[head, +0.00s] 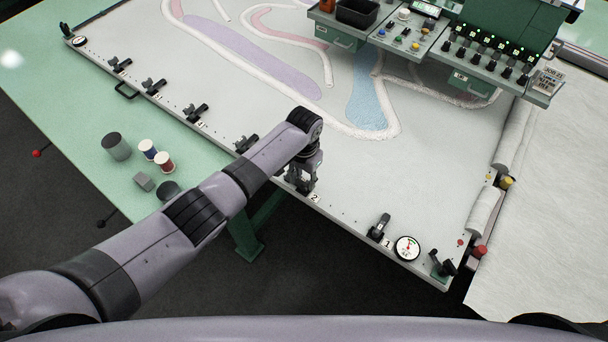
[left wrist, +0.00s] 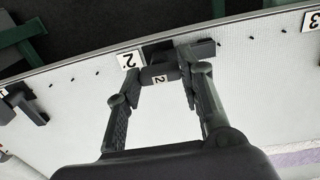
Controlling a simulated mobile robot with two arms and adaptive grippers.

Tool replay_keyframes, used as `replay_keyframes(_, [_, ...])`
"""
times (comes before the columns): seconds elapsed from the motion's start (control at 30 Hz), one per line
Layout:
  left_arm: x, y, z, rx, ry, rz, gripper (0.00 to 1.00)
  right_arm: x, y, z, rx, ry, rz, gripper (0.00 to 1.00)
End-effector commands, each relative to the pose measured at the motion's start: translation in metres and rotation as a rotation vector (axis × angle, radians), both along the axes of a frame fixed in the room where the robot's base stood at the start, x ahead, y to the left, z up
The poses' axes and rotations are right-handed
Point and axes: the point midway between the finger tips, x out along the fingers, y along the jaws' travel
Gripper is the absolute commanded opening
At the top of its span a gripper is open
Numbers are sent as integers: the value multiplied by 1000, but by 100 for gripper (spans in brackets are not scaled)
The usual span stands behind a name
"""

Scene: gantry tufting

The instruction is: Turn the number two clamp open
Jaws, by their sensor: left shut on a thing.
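In the head view my left gripper (head: 301,180) points down at the frame's near edge and hides most of the clamp. My right gripper is not in view.
The number one clamp (head: 379,227) and a round dial (head: 407,248) stand to the right along the edge. Several other clamps (head: 197,113) line it to the left. Thread spools (head: 164,161) lie on the green table (head: 60,110). A control console (head: 400,40) stands over the cloth.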

Motion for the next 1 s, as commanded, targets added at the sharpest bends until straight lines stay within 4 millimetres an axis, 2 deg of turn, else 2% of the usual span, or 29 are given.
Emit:
replay_keyframes(0.57, [1,0,1,-1,-2,32,7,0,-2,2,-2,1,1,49])
replay_keyframes(0.6, [1,0,1,-1,-2,32,37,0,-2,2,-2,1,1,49])
replay_keyframes(0.87, [0,0,0,-1,-1,30,54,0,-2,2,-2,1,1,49])
replay_keyframes(1.0, [0,0,0,-1,-1,30,55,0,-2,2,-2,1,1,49])
